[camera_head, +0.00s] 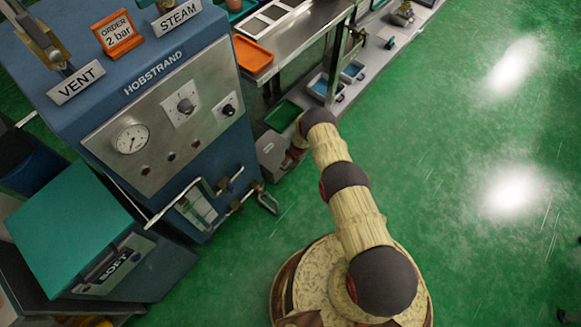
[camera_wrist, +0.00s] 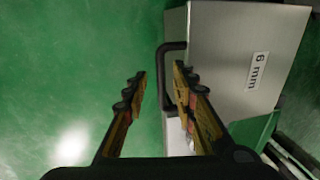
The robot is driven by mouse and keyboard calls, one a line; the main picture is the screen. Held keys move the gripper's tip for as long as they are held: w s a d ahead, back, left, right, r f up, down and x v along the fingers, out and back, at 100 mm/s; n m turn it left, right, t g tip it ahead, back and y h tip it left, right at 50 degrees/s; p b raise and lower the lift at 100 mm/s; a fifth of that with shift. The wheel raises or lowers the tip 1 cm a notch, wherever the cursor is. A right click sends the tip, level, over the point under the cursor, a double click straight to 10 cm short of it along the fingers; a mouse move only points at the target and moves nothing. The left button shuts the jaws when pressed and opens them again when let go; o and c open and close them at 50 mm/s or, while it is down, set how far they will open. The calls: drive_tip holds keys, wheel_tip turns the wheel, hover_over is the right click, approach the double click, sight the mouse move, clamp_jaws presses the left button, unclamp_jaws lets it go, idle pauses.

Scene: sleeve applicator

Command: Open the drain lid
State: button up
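A grey metal box (camera_wrist: 240,50) with a "6 mm" label and a black bar handle (camera_wrist: 163,62) on its left side fills the upper right of the wrist view. In the head view, a grey box (camera_head: 270,150) stands low beside the blue machine. No label reading "drain" shows, so I cannot tell whether this box bears the drain lid. The right finger appears close to the handle; contact cannot be told. In the head view my arm mostly hides the gripper.
The blue HOBSTRAND machine (camera_head: 180,85) stands at left, with pipes and a bent handle (camera_head: 267,203) low on its side. A teal-topped "SOFT" unit (camera_head: 65,225) is front left. A metal bench (camera_head: 300,35) and green tray (camera_head: 283,115) lie beyond.

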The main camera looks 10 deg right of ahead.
drive_tip(key=shift+w+f, duration=0.1)
drive_tip(key=shift+f, duration=0.35)
drive_tip(key=shift+c, duration=0.2)
clamp_jaws()
idle(0.5)
